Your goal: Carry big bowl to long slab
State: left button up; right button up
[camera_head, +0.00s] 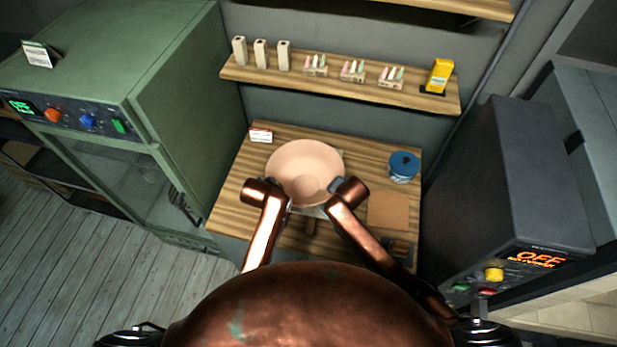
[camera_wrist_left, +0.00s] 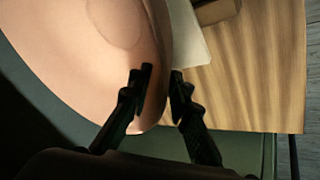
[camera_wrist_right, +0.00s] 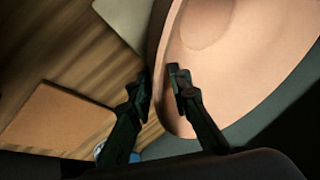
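The big bowl (camera_head: 303,160), wide and pale pink, is over the back middle of the wooden table. My left gripper (camera_wrist_left: 162,72) straddles its wall at the near left rim, one finger inside and one outside, closed up to the wall. My right gripper (camera_wrist_right: 160,76) straddles the near right rim in the same way. I cannot tell whether the bowl is resting or raised. A flat brown slab (camera_head: 388,211) lies to its right; it also shows in the right wrist view (camera_wrist_right: 58,122). A pale flat board (camera_wrist_left: 188,38) is partly hidden under the bowl. Which one is the long slab is unclear.
A blue round container (camera_head: 403,166) stands at the table's right, and a small card (camera_head: 261,135) at its back left. A shelf (camera_head: 340,88) with small items runs above. A green cabinet (camera_head: 190,120) is at left, a dark OFF-display machine (camera_head: 515,180) at right.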

pick_arm(q)
jog(key=shift+o, duration=0.3)
jog(key=shift+d, duration=0.1)
pick_arm(e)
jog(key=shift+o, duration=0.3)
jog(key=shift+s+a, duration=0.1)
pick_arm(q)
jog(key=shift+r, duration=0.1)
jog(key=shift+s+r, duration=0.2)
jog(key=shift+r, duration=0.1)
pick_arm(e)
jog(key=shift+r, duration=0.1)
pick_arm(q)
jog(key=v, duration=0.6)
jog(key=shift+s+r, duration=0.2)
jog(key=shift+r, duration=0.05)
pick_arm(e)
jog(key=v, duration=1.2)
